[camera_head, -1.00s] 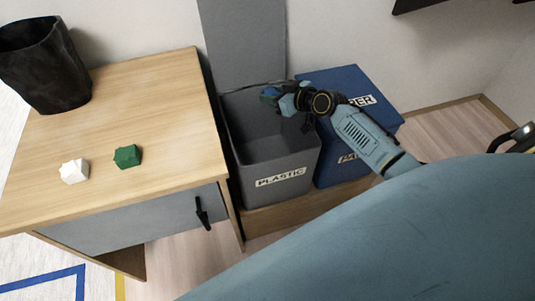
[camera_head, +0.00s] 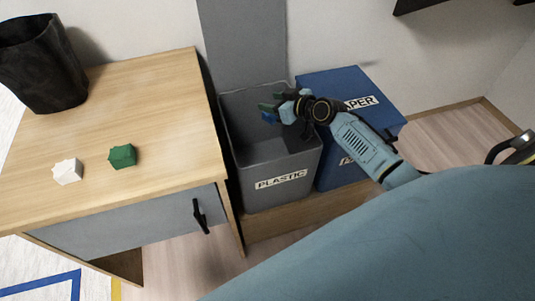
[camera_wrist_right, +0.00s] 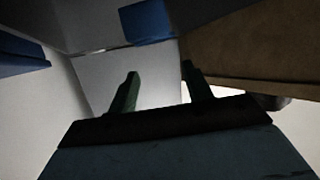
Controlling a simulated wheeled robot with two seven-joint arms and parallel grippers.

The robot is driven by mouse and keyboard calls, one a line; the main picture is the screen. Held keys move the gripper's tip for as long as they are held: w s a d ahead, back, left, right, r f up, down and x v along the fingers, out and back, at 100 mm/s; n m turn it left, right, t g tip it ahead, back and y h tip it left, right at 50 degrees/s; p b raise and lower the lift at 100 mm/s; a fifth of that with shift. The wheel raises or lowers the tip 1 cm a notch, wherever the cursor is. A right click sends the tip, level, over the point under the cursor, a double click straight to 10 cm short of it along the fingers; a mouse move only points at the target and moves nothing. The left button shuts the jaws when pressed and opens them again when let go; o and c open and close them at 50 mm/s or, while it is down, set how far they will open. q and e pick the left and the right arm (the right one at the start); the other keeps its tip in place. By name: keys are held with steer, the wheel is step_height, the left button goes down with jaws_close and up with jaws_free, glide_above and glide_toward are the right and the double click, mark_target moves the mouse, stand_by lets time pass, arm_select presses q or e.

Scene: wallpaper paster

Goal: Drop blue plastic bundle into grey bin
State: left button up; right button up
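The blue plastic bundle (camera_head: 268,117) is a small blue piece over the open grey bin (camera_head: 247,168) labelled PLASTIC, just below my right gripper's fingers. It also shows in the right wrist view (camera_wrist_right: 148,22), beyond the fingertips and seemingly apart from them. My right gripper (camera_head: 270,101) reaches in from the right above the bin's opening. In the right wrist view its two dark green fingers (camera_wrist_right: 159,75) stand apart with nothing between them. I cannot tell whether the bundle touches the bin. My left gripper is not in view.
A blue bin (camera_head: 340,84) labelled PAPER stands right of the grey bin, under my right arm. A wooden cabinet (camera_head: 165,120) on the left holds a white bundle (camera_head: 68,172), a green bundle (camera_head: 122,156) and a black container (camera_head: 45,70).

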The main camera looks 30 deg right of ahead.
steer(key=shift+o, duration=1.1)
steer(key=shift+s, duration=0.15)
steer(key=shift+s+d+r, duration=0.15)
steer(key=shift+s+r, duration=0.05)
steer(key=shift+s, duration=0.1)
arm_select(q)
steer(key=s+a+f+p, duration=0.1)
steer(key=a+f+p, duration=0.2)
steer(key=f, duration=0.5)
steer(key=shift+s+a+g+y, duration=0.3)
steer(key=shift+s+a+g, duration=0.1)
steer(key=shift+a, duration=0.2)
arm_select(e)
steer(key=v, duration=1.2)
steer(key=shift+s, duration=0.25)
